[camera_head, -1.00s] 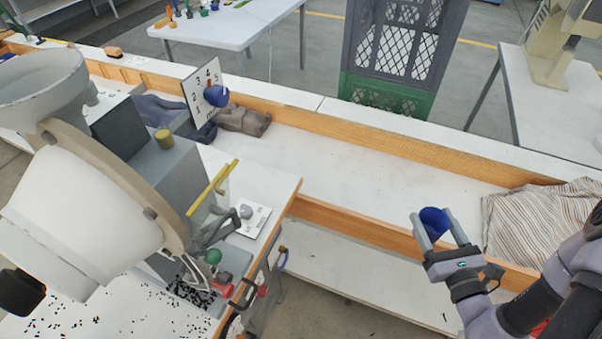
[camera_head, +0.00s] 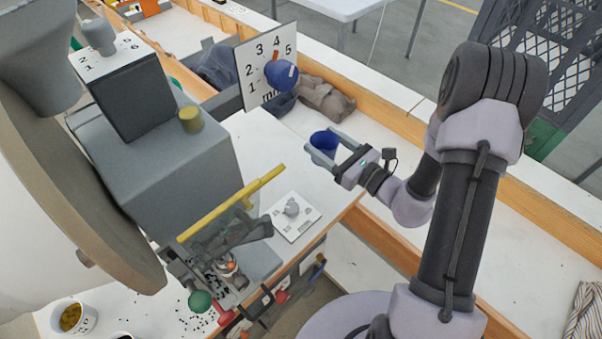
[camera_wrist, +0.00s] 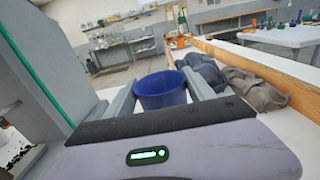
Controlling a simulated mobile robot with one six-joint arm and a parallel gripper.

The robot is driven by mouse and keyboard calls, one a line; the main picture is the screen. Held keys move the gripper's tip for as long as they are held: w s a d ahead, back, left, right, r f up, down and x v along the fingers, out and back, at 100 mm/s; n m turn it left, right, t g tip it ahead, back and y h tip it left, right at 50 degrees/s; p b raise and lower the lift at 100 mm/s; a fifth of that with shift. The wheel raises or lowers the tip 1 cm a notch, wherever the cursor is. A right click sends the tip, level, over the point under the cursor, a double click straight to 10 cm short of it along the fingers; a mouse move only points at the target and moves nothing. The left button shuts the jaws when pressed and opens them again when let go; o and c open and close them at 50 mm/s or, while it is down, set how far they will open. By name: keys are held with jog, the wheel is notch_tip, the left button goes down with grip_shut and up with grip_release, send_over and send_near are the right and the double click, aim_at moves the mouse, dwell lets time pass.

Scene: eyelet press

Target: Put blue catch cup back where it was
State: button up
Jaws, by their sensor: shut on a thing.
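The blue catch cup (camera_head: 324,143) is held between the two fingers of my gripper (camera_head: 330,149), upright, above the right part of the white press table. It also shows in the wrist view (camera_wrist: 161,90), with its open rim up and a finger on each side. The eyelet press (camera_head: 160,170) stands left of my gripper, with a yellow bar (camera_head: 230,204) at its front. Small black bits (camera_head: 205,285) lie scattered around the press's lower front. I cannot tell from the frames where the cup stood before.
A small white plate with a grey knob (camera_head: 291,209) lies near the table's front edge. A numbered board (camera_head: 266,65) with a blue round object (camera_head: 281,75) stands behind. Grey cloth (camera_head: 325,100) lies beside it. A white cup with yellow contents (camera_head: 72,317) stands at lower left.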

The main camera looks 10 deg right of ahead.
notch_tip(320, 180, down, 9)
jog(key=b, duration=0.3)
jog(key=shift+s+f, duration=0.15)
jog(key=o, duration=1.3)
jog(key=shift+o, duration=0.2)
